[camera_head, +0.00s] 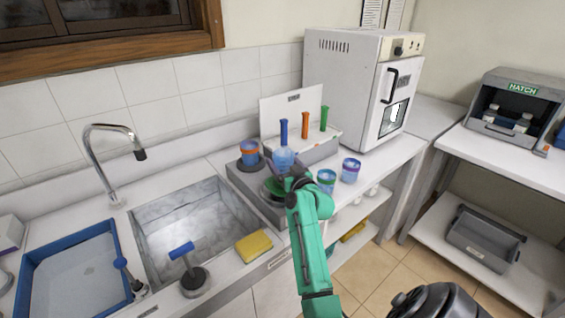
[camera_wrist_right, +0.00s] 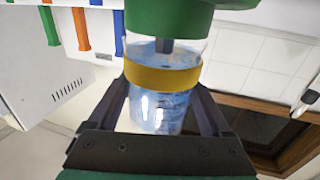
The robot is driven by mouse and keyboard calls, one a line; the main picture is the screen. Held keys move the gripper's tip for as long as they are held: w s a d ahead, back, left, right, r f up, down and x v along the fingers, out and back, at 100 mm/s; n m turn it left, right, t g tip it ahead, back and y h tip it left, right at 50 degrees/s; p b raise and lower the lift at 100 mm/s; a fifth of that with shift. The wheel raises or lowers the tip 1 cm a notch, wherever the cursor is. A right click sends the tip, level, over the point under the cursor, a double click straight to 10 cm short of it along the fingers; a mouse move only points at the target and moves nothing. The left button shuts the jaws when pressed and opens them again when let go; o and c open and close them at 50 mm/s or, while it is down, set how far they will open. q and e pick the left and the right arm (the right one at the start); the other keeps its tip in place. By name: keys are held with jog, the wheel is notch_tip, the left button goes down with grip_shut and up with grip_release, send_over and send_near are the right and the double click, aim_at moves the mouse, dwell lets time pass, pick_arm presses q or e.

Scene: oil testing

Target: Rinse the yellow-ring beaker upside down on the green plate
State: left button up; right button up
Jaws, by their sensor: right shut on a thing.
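The yellow-ring beaker is clear with bluish sides and a yellow band, and it fills the middle of the right wrist view (camera_wrist_right: 160,105). In the head view it shows as a pale blue shape (camera_head: 284,158) just beyond my right gripper (camera_head: 292,180). The gripper's fingers are shut around the beaker's sides (camera_wrist_right: 163,115). The wrist picture is inverted, and the green plate (camera_wrist_right: 170,14) lies below the beaker's end there. A dark stub shows through the glass near that end. The plate also shows in the head view (camera_head: 273,188), partly hidden by my gripper. Exact contact is unclear. My left gripper is not in view.
A beaker with an orange ring (camera_head: 249,153) stands left of the plate; two more beakers (camera_head: 326,180) (camera_head: 350,170) stand right. Upright blue, orange and green handles (camera_head: 305,126) are behind. The sink (camera_head: 195,225), yellow sponge (camera_head: 254,246) and blue-rimmed tray (camera_head: 30,262) lie left.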

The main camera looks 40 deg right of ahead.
aim_at(282, 149)
jog(key=shift+f+b, duration=0.7)
jog(key=shift+f, duration=0.15)
jog(key=shift+r, duration=0.1)
dwell(1.6)
notch_tip(282, 149, up, 7)
jog(key=p, duration=0.6)
jog(key=shift+f, duration=0.3)
